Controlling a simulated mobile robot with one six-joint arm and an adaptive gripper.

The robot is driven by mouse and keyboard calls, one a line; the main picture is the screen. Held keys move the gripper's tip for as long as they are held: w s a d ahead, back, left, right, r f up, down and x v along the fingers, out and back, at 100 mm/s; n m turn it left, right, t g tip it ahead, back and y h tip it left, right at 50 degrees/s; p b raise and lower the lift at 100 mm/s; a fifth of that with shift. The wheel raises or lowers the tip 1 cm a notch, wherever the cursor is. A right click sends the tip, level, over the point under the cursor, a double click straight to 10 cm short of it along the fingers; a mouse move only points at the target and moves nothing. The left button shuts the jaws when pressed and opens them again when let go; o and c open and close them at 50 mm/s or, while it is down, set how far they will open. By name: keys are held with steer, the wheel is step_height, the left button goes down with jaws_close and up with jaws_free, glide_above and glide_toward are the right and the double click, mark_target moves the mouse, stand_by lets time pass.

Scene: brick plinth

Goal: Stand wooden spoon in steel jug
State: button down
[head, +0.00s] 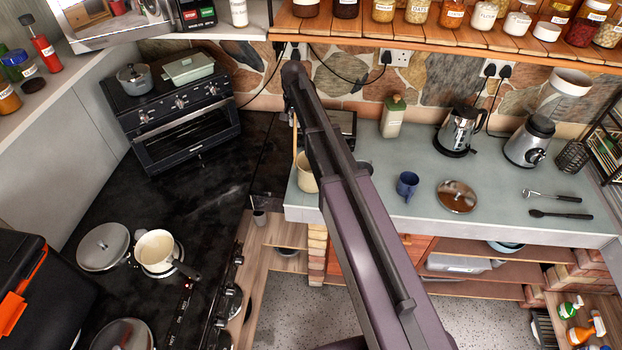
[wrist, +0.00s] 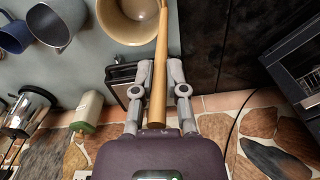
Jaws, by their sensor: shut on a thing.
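My gripper (wrist: 160,76) is shut on the wooden spoon (wrist: 160,52), with the pale round stick between its fingers. The spoon's far end reaches the cream pot (wrist: 118,22) at the top of the wrist view; I cannot tell whether it is inside or above it. In the head view a thin strip of the spoon (head: 295,138) shows left of my arm, above the cream pot (head: 306,174). The steel jug (wrist: 56,26) is a grey vessel beside the cream pot. In the head view my arm hides most of the jug (head: 366,168) and the gripper.
A blue mug (head: 407,185) stands right of the jug, with a steel lid (head: 456,197) beyond. A black oven (head: 186,125) is left. The shelf (head: 440,40) overhangs the back wall.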

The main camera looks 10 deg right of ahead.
steer(key=shift+m, duration=0.4)
steer(key=d, duration=0.1)
steer(key=d+r, duration=0.1)
steer(key=d, duration=0.1)
steer(key=d+p, duration=0.1)
steer(key=d, duration=0.1)
steer(key=shift+s+d+r, duration=0.15)
steer(key=shift+s+d, duration=0.1)
steer(key=shift+s, duration=0.1)
steer(key=shift+s+a, duration=0.1)
steer(key=s+a+f+b, duration=0.2)
steer(key=s+a, duration=0.4)
steer(key=s, duration=0.5)
steer(key=s+a+f+b, duration=0.3)
steer(key=s+a, duration=0.4)
steer(key=s, duration=0.4)
steer(key=shift+f+b, duration=0.35)
steer(key=shift+s, duration=0.1)
